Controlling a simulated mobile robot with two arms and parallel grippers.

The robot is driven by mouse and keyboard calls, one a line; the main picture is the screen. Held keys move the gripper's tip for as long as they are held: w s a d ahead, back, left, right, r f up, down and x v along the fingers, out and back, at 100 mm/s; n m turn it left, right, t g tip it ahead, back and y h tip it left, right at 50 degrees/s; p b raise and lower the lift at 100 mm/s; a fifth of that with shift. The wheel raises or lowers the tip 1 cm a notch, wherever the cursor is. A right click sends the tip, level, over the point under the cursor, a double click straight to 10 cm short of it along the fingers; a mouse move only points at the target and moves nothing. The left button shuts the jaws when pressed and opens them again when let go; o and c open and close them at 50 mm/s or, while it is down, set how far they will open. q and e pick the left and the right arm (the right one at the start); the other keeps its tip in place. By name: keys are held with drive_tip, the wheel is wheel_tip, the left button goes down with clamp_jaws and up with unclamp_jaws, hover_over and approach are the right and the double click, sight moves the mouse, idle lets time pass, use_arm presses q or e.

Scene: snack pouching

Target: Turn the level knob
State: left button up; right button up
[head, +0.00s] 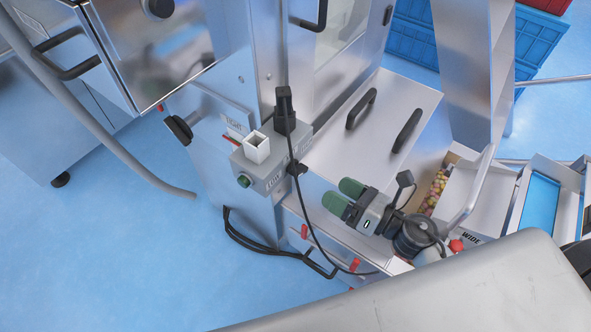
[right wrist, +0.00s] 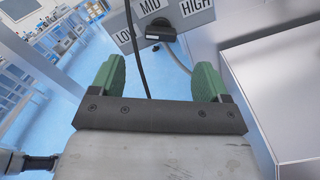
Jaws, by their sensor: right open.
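The level knob (right wrist: 160,30) is black and sits on a grey control box, just below the MID label (right wrist: 150,7) in the right wrist view. The LOW label (right wrist: 124,37) is to its left and the HIGH label (right wrist: 195,6) to its right. I cannot tell which label it points at. In the head view the knob (head: 297,168) shows small on the box (head: 262,182). My right gripper (head: 344,196) has green fingers, open and empty, to the right of the knob and apart from it. It also shows in the right wrist view (right wrist: 160,80), with the knob ahead between its fingers.
A black cable (head: 305,205) hangs from the box past my right gripper. A steel cover with black handles (head: 361,109) is behind the gripper. A bin of colored snacks (head: 435,190) lies to the right. Open blue floor (head: 110,240) is at left.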

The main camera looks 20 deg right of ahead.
sight(304, 171)
drive_tip(key=p+x, duration=0.2)
drive_tip(key=x, duration=0.6)
drive_tip(key=shift+w+a+r, duration=0.1)
drive_tip(key=shift+w+a, duration=0.1)
drive_tip(key=shift+w, duration=0.15)
drive_tip(key=shift+w+a, duration=0.45)
drive_tip(key=shift+w, duration=0.1)
drive_tip(key=shift+c, duration=0.4)
drive_tip(key=c, duration=0.9)
drive_tip(key=shift+o, duration=0.2)
